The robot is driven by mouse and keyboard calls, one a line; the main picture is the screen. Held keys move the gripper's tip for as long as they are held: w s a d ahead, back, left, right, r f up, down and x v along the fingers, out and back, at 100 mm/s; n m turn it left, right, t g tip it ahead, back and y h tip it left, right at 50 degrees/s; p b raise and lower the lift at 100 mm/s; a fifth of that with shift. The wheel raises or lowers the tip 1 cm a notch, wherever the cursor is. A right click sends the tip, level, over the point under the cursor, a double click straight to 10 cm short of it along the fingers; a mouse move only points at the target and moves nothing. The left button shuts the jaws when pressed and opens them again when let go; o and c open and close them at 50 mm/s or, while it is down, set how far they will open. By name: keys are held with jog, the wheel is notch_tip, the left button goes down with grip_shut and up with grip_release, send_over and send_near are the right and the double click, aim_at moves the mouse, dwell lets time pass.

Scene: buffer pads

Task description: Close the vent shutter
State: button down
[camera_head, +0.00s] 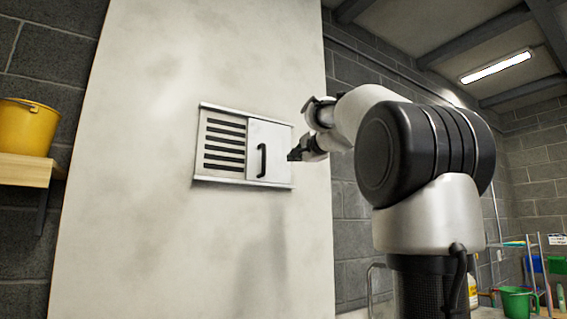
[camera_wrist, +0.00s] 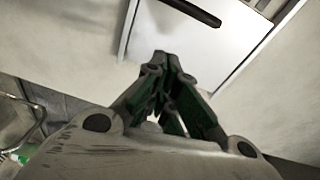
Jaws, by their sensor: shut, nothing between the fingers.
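The vent (camera_head: 223,146) is a metal frame on the pale wall panel, with dark horizontal slots showing on its left half. Its shutter (camera_head: 279,150) is a flat plate with a black handle (camera_head: 262,160), and it covers the right half of the frame. In the wrist view the shutter (camera_wrist: 180,45) is at the top, with the handle (camera_wrist: 195,10) at the upper edge. My gripper (camera_head: 292,156) is shut and empty at the right edge of the shutter, to the right of the handle. Its fingertips (camera_wrist: 160,58) appear over the shutter's edge in the wrist view; contact cannot be told.
A yellow bucket (camera_head: 28,127) stands on a wooden shelf (camera_head: 25,170) at the left. A green bucket (camera_head: 517,301) and a rack (camera_head: 540,270) are at the far lower right. The wall panel below the vent is clear.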

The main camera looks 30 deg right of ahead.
jog(key=m, duration=0.1)
send_near(278, 166)
jog(key=w, duration=0.5)
jog(key=shift+d, duration=0.25)
jog(key=a, duration=0.1)
jog(key=s+a, duration=0.1)
jog(key=a, duration=0.1)
jog(key=shift+r, duration=0.2)
jog(key=shift+a+f, duration=0.15)
jog(key=shift+a, duration=0.2)
jog(key=shift+s+a, duration=0.1)
